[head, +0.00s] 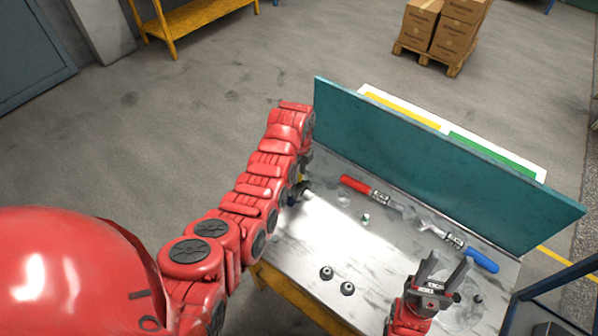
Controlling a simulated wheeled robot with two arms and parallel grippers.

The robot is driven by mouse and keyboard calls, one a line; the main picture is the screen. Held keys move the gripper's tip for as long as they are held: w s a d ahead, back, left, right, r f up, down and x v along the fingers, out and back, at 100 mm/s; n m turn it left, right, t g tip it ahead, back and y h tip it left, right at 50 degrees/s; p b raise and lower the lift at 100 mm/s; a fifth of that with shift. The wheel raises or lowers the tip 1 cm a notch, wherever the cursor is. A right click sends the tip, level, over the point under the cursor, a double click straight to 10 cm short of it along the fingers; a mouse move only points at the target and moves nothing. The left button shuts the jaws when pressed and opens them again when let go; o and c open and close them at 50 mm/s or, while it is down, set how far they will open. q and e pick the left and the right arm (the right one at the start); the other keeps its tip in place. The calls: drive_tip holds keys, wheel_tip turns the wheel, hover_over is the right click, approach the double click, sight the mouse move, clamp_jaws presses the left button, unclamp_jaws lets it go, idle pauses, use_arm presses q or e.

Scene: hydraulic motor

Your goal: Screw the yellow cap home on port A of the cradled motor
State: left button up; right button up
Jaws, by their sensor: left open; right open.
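My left arm reaches across the bench's left edge. Its gripper (306,160) shows only as a dark sliver beside the wrist, mostly hidden by the arm; it is open. Just below it a small yellow patch (301,177) shows, perhaps the yellow cap. A dark and metallic part (300,193) sticks out from behind the arm, perhaps the motor in its cradle. Port A cannot be made out, nor whether the cap touches it. My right gripper (445,268) is open and empty, fingers pointing up, over the bench's front right.
On the metal bench (320,240) lie a red-handled tool (357,185), a blue-handled tool (481,260), a small green-and-white part (366,218) and two dark fittings (326,273) (347,288). A teal panel (430,160) walls the back. The bench's middle is mostly clear.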

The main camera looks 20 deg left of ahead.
use_arm(q)
drive_tip(key=n+b, duration=0.2)
drive_tip(key=n, duration=0.1)
drive_tip(key=n+b, duration=0.1)
drive_tip(key=n, duration=0.1)
drive_tip(key=shift+f, duration=0.35)
drive_tip(key=shift+w+r+n+b, duration=0.1)
drive_tip(key=shift+r+n+b, duration=0.15)
drive_tip(key=shift+n, duration=0.85)
drive_tip(key=shift+r, duration=0.1)
clamp_jaws()
